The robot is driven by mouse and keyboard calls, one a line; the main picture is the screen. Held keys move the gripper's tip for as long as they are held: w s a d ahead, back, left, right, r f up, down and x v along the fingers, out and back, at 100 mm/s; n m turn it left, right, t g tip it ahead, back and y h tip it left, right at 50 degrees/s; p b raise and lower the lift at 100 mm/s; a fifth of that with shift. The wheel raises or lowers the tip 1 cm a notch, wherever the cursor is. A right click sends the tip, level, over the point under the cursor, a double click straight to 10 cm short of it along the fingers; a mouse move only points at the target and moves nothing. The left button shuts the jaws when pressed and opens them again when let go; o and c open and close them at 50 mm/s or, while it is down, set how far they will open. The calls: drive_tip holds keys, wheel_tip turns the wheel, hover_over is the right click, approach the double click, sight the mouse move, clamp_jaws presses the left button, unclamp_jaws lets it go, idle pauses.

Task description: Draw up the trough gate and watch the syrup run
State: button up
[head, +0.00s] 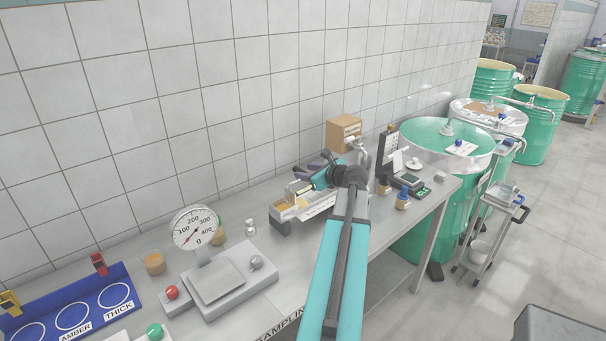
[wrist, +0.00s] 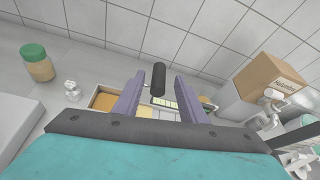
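The trough (head: 291,214) is a long, pale, narrow box on the bench, and my gripper is over it. In the wrist view the trough (wrist: 92,98) shows amber syrup (wrist: 105,99) at its left end and a paler stretch in the middle. A dark upright handle (wrist: 158,78), apparently the gate's, rises between my purple fingers. My gripper (wrist: 159,84) is open, with a visible gap between the handle and each finger. In the head view my gripper (head: 312,169) is partly hidden by my wrist. The gate's plate and lower edge are hidden.
A dial scale (head: 215,283) and a blue board with AMBER and THICK rings (head: 72,318) lie to the left. A cardboard box (head: 343,133) stands by the tiled wall. A green-lidded jar (wrist: 37,66) is left of the trough. Green drums (head: 445,138) stand right.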

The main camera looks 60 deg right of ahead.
drive_tip(key=b+v, duration=0.2)
drive_tip(key=v, duration=0.7)
drive_tip(key=shift+s+r, duration=0.2)
drive_tip(key=shift+s, duration=0.05)
idle(0.4)
